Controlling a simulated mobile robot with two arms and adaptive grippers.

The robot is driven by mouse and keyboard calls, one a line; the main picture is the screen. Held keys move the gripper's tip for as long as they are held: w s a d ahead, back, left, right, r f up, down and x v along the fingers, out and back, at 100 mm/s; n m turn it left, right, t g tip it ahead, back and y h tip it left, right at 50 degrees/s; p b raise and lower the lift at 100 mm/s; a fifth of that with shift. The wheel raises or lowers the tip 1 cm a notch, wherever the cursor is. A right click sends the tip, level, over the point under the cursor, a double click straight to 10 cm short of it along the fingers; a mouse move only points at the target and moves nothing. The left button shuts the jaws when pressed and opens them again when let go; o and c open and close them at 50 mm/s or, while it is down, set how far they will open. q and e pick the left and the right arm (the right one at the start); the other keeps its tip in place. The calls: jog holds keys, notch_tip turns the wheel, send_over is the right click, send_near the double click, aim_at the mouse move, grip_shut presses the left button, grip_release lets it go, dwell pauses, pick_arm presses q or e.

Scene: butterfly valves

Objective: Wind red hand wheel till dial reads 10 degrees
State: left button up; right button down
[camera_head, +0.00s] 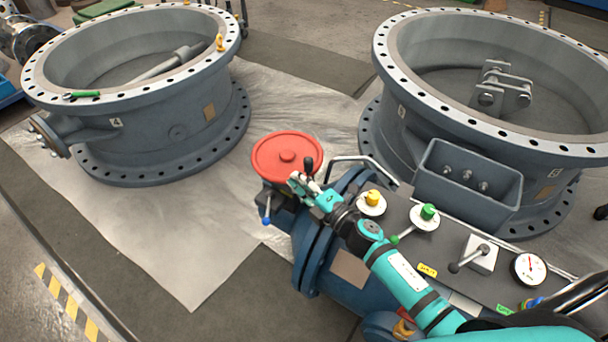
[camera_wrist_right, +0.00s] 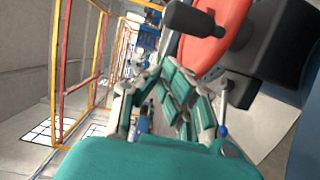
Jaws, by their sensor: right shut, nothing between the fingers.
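The red hand wheel (camera_head: 275,158) sits on the blue valve body, with a black crank handle (camera_head: 309,164) standing up from its right rim. My right gripper (camera_head: 297,181) is beside the wheel's lower right edge, just below the handle, shut and empty. In the right wrist view the wheel (camera_wrist_right: 212,50) and its black handle (camera_wrist_right: 190,17) show at the top, beyond the gripper. Whether the gripper touches the wheel or handle I cannot tell. The white round dial (camera_head: 529,268) has a red needle; its numbers are too small to read. My left gripper is not in view.
A dark panel beside my right arm carries a yellow knob (camera_head: 372,198), a green knob (camera_head: 428,211) and a black lever (camera_head: 468,259). A blue-tipped lever (camera_head: 267,215) hangs under the wheel. Large flanged valve rings stand behind left (camera_head: 180,125) and right (camera_head: 440,125).

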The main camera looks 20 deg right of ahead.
aim_at(307, 165)
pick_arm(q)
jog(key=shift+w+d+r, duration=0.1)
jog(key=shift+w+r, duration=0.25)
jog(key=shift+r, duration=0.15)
pick_arm(e)
jog(key=shift+w+d, duration=0.6)
jog(key=shift+d, duration=0.25)
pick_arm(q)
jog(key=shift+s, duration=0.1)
pick_arm(e)
jog(key=d, duration=0.3)
jog(key=shift+w, duration=0.25)
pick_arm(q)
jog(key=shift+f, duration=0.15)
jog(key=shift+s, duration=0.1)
